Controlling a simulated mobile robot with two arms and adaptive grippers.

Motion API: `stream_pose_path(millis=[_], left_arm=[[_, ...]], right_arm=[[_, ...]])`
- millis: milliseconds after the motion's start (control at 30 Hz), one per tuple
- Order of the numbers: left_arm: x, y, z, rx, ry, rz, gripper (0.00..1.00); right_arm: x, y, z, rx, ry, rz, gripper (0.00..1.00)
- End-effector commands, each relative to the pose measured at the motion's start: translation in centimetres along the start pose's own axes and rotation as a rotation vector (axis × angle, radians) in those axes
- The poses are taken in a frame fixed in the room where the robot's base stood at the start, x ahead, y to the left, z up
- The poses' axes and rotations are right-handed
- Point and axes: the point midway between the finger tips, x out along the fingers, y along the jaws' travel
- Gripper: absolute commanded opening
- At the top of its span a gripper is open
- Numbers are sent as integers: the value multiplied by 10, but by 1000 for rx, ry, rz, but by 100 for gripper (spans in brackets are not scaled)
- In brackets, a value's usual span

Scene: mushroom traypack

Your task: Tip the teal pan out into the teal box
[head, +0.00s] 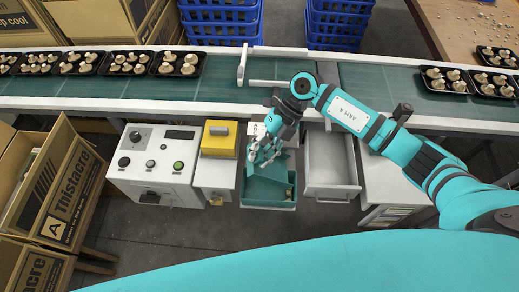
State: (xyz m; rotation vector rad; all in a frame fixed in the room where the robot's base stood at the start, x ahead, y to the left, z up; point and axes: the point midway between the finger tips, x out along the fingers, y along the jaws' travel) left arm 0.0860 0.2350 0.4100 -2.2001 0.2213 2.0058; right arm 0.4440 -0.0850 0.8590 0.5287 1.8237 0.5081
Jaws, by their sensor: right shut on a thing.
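My right gripper (265,160) reaches in from the right and is shut on the teal pan (268,182). The pan is tilted, and it is directly over the teal box (268,206), an open drawer-like bin below the conveyor. A few pale bits show at the box's right side, by the pan's edge; the pan hides most of the box's inside. What is left in the pan cannot be told.
A green conveyor (150,90) with black trays of mushrooms runs behind. A control box (155,160) and a yellow-topped unit (219,140) stand left of the teal box. An open, empty grey drawer (330,160) is to its right. Cardboard boxes (70,190) stand at left.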

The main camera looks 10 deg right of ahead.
Motion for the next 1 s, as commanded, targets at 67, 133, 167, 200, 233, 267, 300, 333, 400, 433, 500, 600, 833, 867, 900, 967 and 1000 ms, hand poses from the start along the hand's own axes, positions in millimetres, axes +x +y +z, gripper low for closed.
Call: stream_pose_path(millis=[67, 133, 167, 200, 233, 267, 300, 333, 400, 433, 500, 600, 833, 867, 900, 967, 1000], left_arm=[[-11, 0, -1, 0, 0, 0, 35], [-16, 0, -2, 0, 0, 0, 35], [-19, 0, -2, 0, 0, 0, 35], [-22, 0, -2, 0, 0, 0, 35], [-24, 0, -2, 0, 0, 0, 35], [-27, 0, -2, 0, 0, 0, 35], [-30, 0, -3, 0, 0, 0, 35], [-32, 0, -3, 0, 0, 0, 35], [-38, 0, -3, 0, 0, 0, 35], [-40, 0, -4, 0, 0, 0, 35], [-46, -1, -4, 0, 0, 0, 35], [-54, -1, -5, 0, 0, 0, 35], [-72, -1, -6, 0, 0, 0, 35], [-75, -1, -7, 0, 0, 0, 35], [-78, -1, -7, 0, -1, 0, 35], [-82, -1, -7, 0, -1, 0, 35], [-86, -1, -8, 0, -1, 0, 35]], right_arm=[[-6, 6, -2, 10, 3, -27, 0], [-7, 7, -3, 21, 5, -53, 0], [-8, 7, -3, 26, 5, -64, 0], [-10, 8, -3, 31, 4, -78, 0], [-10, 9, -4, 36, 4, -89, 0], [-11, 9, -4, 41, 4, -101, 0], [-12, 10, -4, 48, 5, -116, 0], [-13, 11, -5, 52, 7, -127, 0], [-15, 13, -6, 64, 8, -156, 0], [-16, 14, -6, 68, 8, -168, 0], [-18, 15, -7, 81, 9, -196, 0], [-21, 18, -8, 100, 12, -241, 0], [-29, 24, -11, 145, 16, -354, 0], [-31, 25, -12, 152, 16, -371, 0], [-33, 26, -12, 162, 16, -392, 0], [-35, 29, -13, 177, 18, -428, 0], [-37, 30, -14, 186, 19, -455, 0]])
